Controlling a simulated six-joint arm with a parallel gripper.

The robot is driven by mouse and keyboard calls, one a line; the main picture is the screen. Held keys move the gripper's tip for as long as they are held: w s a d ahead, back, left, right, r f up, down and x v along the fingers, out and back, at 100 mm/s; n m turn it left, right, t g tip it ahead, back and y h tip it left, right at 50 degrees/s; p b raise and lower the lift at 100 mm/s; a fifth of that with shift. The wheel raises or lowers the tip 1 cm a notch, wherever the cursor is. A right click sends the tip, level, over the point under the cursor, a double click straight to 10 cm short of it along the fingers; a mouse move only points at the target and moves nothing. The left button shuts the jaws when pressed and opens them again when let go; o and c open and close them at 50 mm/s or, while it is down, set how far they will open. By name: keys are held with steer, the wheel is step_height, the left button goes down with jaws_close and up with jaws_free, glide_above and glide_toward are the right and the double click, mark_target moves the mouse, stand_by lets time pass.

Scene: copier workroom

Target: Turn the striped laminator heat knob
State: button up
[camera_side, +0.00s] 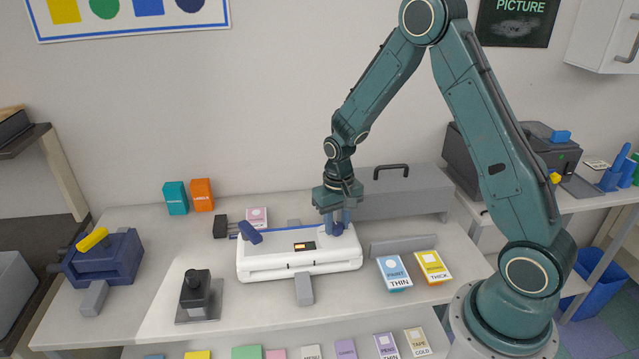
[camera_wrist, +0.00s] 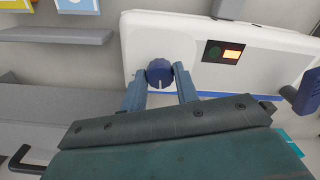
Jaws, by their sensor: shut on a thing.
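The white laminator (camera_side: 300,262) stands on the table and also fills the upper part of the wrist view (camera_wrist: 190,40). Its dark blue round knob (camera_wrist: 159,72) has a pale line pointing toward the bottom of the wrist view. My gripper (camera_wrist: 160,79) has a finger on each side of this knob and is shut on it. In the side view my gripper (camera_side: 335,222) reaches down onto the laminator's right end, and its fingers mostly hide the knob. A small display (camera_wrist: 231,54) glows orange next to a dark green round spot.
A blue lever (camera_side: 250,232) stands at the laminator's left end. A grey box with a black handle (camera_side: 400,195) is close behind my gripper. A black stamp-like tool (camera_side: 196,292) stands front left.

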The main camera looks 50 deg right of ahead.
mark_target(337, 225)
steer(key=n, duration=0.5)
steer(key=shift+n, duration=0.3)
steer(key=n, duration=0.5)
stand_by(0.4)
steer(key=o, duration=1)
step_height(337, 225, up, 14)
steer(key=shift+f, duration=0.1)
stand_by(0.4)
